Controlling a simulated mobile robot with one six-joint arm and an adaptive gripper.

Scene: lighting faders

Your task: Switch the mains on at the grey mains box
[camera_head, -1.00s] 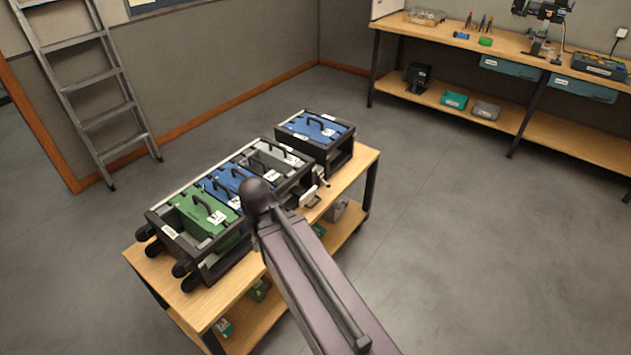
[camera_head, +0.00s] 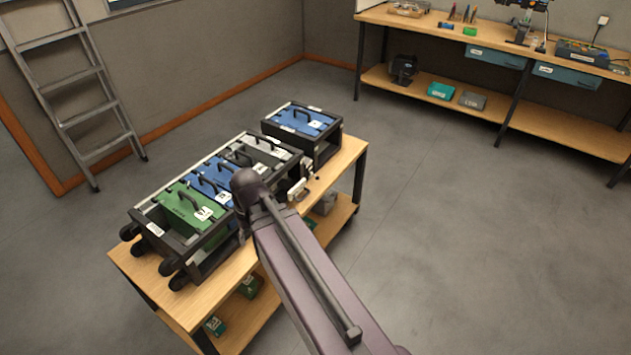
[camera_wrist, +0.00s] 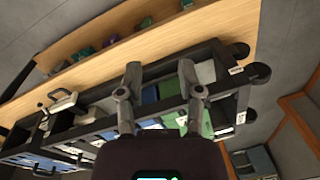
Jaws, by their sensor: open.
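A grey box (camera_head: 472,100) stands on the lower shelf of the bench at the back right. Another greyish box (camera_head: 325,203) sits on the trolley's lower shelf, partly hidden. My gripper (camera_wrist: 163,88) is open and empty in the wrist view, its two fingers apart over the black rack. In the head view my own arm hides the gripper.
The wooden trolley (camera_head: 240,262) carries a black rack with green (camera_head: 188,206), blue (camera_head: 210,182) and grey modules. A separate blue-topped unit (camera_head: 302,120) stands at its far end. A ladder (camera_head: 85,95) leans on the wall. The floor (camera_head: 480,250) at right is clear.

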